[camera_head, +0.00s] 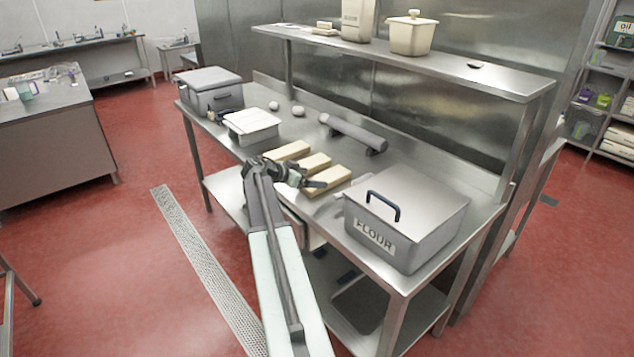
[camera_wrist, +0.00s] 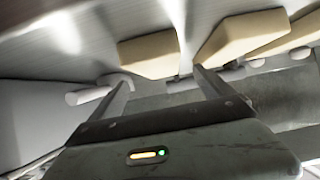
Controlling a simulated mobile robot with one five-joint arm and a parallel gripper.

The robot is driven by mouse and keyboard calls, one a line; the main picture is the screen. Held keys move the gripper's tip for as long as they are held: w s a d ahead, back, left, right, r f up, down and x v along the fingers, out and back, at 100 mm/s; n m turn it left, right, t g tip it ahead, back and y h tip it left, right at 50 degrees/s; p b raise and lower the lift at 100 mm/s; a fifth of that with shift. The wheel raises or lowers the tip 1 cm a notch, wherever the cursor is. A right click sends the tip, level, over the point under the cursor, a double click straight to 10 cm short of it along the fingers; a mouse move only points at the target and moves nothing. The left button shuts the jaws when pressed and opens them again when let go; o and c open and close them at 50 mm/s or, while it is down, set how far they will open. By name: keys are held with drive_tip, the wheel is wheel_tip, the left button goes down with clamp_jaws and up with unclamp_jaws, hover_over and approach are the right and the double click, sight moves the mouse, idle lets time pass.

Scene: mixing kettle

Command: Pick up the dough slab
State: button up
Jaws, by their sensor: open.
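Three pale tan dough slabs lie side by side on the steel table: a far slab (camera_head: 288,151), a middle slab (camera_head: 313,163) and a near slab (camera_head: 328,181). My gripper (camera_head: 308,186) is open beside the slabs, at the table's front edge, with one finger close to the near slab. In the wrist view the open fingers (camera_wrist: 165,82) point toward two slabs, one slab (camera_wrist: 148,55) ahead between the fingers and another slab (camera_wrist: 240,38) by the right finger. Nothing is seen held. I cannot tell whether a finger touches a slab.
A grey flour bin (camera_head: 407,215) stands right of the slabs. A grey roller (camera_head: 352,133) lies behind them. A white container (camera_head: 251,125) and a grey lidded box (camera_head: 212,90) stand left. A raised shelf (camera_head: 420,65) runs along the back.

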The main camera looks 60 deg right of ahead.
sight(330, 178)
drive_tip(key=shift+b+x, duration=0.65)
drive_tip(key=shift+x, duration=0.55)
drive_tip(key=shift+b+x, duration=1)
drive_tip(key=shift+x, duration=1.7)
drive_tip(key=shift+s+r, duration=0.1)
drive_tip(key=shift+r, duration=0.15)
clamp_jaws()
